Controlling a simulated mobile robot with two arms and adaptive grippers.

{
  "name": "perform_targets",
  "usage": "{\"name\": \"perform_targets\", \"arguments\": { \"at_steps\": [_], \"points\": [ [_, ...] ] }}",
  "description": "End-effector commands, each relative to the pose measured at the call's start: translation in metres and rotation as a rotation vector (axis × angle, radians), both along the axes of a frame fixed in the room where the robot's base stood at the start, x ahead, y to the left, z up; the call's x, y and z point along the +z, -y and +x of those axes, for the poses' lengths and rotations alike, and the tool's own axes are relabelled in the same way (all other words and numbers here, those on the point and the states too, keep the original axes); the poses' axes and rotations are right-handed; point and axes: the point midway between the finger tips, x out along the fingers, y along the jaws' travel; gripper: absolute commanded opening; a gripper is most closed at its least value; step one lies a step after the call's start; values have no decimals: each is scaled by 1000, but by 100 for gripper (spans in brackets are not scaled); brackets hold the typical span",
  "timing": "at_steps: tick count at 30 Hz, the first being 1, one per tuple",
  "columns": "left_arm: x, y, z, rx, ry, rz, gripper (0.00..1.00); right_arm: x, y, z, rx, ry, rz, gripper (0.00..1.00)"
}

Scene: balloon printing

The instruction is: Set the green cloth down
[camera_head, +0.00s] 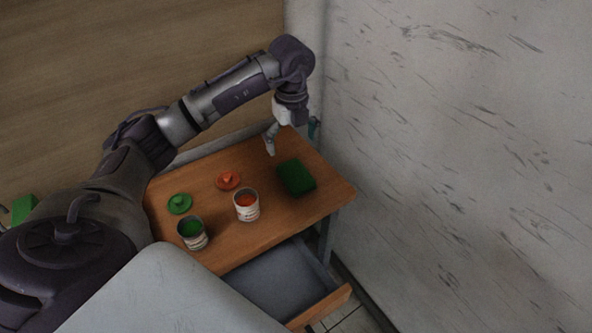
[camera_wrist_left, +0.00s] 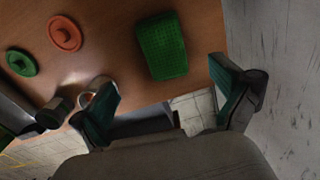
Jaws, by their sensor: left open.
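The green cloth (camera_head: 296,177) lies as a thick folded block on the wooden table (camera_head: 325,190), toward its right side. In the left wrist view the cloth (camera_wrist_left: 162,46) lies flat on the table top, beyond and between the fingers. My left gripper (camera_head: 292,138) is above the back right part of the table, behind the cloth and apart from it. In the left wrist view its two green-padded fingers (camera_wrist_left: 170,108) are spread wide with nothing between them. My right gripper is not in view.
A drawer (camera_head: 318,307) is pulled out at the front. A wall (camera_head: 460,150) rises at the right.

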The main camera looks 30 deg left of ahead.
Motion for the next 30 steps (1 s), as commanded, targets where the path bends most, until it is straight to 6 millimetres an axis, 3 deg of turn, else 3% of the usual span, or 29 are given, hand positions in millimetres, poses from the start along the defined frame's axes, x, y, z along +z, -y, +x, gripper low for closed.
{"name": "perform_targets", "arguments": {
  "at_steps": [6,14,21,30],
  "points": [
    [-36,1,0,-1,-1,-3,100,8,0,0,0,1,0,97],
    [-55,5,-1,-3,-4,-3,100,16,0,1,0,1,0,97],
    [-90,11,-1,0,-3,-3,100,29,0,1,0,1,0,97],
    [-98,11,-1,-2,1,-3,100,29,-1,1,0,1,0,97]
  ]
}}
